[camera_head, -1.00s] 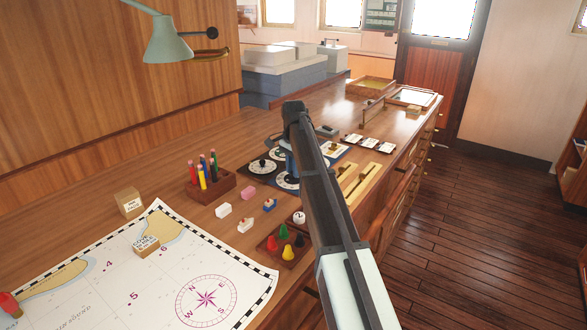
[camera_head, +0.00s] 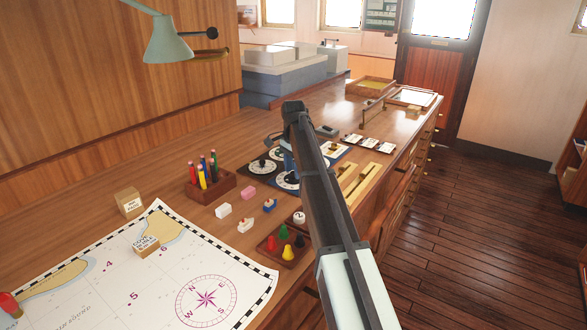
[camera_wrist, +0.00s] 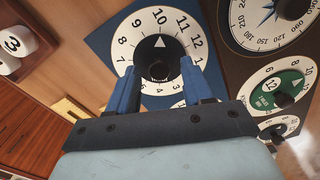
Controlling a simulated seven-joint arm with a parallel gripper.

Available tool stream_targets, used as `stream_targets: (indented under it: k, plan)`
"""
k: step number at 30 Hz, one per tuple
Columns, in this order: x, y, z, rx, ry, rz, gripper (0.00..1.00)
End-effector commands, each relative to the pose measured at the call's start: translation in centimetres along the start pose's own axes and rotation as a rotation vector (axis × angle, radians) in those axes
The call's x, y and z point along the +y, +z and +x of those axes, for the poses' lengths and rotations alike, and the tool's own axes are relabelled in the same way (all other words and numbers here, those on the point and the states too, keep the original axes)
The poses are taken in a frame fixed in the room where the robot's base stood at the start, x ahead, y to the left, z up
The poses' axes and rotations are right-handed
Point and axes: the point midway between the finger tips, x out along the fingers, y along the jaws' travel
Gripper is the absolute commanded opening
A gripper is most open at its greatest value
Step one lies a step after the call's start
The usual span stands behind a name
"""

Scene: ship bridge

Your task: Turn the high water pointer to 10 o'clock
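A white clock-style dial (camera_wrist: 127,72) on a blue plate lies below my gripper (camera_wrist: 161,68) in the wrist view. Its dark round pointer (camera_wrist: 159,44) carries a white triangle that points at the 10. My gripper's blue fingers stand apart, one on each side of the pointer's central knob (camera_wrist: 158,71), with a small gap seeming to show.
A green-centred dial (camera_wrist: 283,85) and a compass-style dial (camera_wrist: 235,22) lie to the right in the wrist view. In the head view, a pencil block (camera_head: 212,187), small coloured blocks and a tray of pegs (camera_head: 270,250) stand nearby. A chart (camera_head: 120,285) covers the front left.

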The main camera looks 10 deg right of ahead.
Motion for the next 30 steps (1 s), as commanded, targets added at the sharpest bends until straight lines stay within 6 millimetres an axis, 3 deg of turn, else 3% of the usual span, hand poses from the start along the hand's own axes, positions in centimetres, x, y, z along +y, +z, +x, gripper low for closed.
stream_targets:
  k: [11,30]
  plan:
    - [0.0,0.0,-0.8,0.000,-0.001,0.000,0.51]
    - [-0.1,-0.1,-11.8,0.000,-0.001,0.000,0.51]
